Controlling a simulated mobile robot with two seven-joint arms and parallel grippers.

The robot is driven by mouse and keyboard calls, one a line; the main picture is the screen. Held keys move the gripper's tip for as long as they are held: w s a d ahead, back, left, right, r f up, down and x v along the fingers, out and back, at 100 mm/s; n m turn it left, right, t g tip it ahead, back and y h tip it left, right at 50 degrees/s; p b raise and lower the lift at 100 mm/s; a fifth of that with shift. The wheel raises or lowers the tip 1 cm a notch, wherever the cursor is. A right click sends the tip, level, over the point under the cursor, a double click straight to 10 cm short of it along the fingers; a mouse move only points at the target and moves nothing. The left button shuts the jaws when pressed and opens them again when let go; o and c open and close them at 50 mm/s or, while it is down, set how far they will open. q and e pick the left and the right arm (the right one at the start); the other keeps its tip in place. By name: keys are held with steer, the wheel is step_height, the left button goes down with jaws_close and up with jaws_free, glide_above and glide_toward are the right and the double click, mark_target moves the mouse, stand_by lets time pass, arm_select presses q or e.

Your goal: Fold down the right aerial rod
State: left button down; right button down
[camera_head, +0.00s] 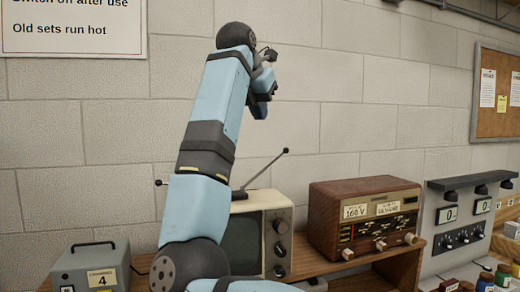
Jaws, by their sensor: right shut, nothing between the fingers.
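The television (282,205) is a cream set with a dark screen and two knobs, standing on a wooden shelf. My right arm hides its left part. The right aerial rod (265,169) rises from the top of the set, tilted up to the right, and ends in a dark ball tip. Another dark ball tip (158,183), apparently of the left rod, shows low at the left; the rest is hidden behind my arm. My right gripper (270,94) is shut and empty, above the rod and apart from it in the picture. My left gripper is not in view.
A brown wooden radio (362,190) stands right of the television. A grey-green box with a handle (92,265) is at the lower left. A grey instrument panel (462,215) and small jars are at the right. The wall behind is bare around the rod.

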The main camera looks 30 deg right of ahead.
mark_target(276, 159)
steer(key=p+x, duration=0.1)
steer(key=x, duration=0.3)
steer(key=p+x, duration=0.1)
steer(key=x, duration=0.4)
steer(key=p+x, duration=0.1)
steer(key=x, duration=0.4)
steer(key=shift+w+d+r, duration=0.1)
steer(key=shift+w+r, duration=0.05)
steer(key=shift+w, duration=0.15)
steer(key=shift+d, duration=0.1)
